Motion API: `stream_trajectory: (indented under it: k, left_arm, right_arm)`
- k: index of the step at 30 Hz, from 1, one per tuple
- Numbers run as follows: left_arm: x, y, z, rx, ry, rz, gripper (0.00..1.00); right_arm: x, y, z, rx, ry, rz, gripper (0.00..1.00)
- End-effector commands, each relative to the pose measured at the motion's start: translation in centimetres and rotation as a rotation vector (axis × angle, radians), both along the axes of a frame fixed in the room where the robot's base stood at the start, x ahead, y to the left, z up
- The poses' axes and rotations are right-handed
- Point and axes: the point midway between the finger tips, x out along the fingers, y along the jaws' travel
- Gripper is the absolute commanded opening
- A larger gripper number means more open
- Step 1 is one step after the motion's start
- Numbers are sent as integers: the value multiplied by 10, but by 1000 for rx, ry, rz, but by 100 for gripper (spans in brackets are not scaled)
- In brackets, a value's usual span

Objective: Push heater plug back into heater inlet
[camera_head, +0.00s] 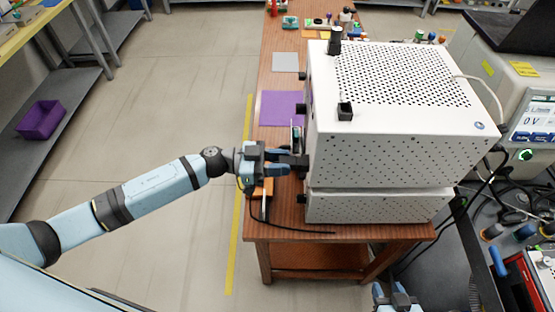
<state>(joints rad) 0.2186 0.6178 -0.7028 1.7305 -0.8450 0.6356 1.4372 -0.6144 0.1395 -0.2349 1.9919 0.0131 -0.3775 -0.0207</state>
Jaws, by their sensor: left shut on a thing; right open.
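A large white perforated box (385,155) stands on the wooden table, its left side facing my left arm. My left gripper (285,162) is at that left side, shut on a small dark piece that looks like the heater plug (299,160). The plug's end is at or very near the side of the box; I cannot tell whether it is inside the inlet. The inlet itself is hidden by the gripper and the viewing angle. My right gripper (395,298) is at the bottom edge of the view, in front of the table, open and apart from the box.
A black cable (290,228) lies along the table's front left. An orange object (262,188) is beneath my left gripper. A purple mat (280,107) and a grey mat (286,62) lie further back. Equipment with a display (535,122) stands at the right.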

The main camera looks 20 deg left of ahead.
Motion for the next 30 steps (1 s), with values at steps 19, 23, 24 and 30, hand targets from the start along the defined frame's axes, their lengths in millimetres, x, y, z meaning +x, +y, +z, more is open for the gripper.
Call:
stream_trajectory:
  k: [19, 23, 24, 30]
  left_arm:
    - [3, -11, 0, 0, 0, 0, 52]
    - [3, -11, 0, 0, 0, 0, 61]
    - [3, -11, 0, 0, 0, 0, 61]
    - [2, -8, -1, 1, 0, 0, 61]
  right_arm:
    - [1, 0, 10, 1, -4, 0, 43]
    - [1, 0, 9, 1, -4, 0, 43]
    - [1, 0, 9, 1, -4, 0, 43]
    - [1, 0, 8, 1, -3, 0, 43]
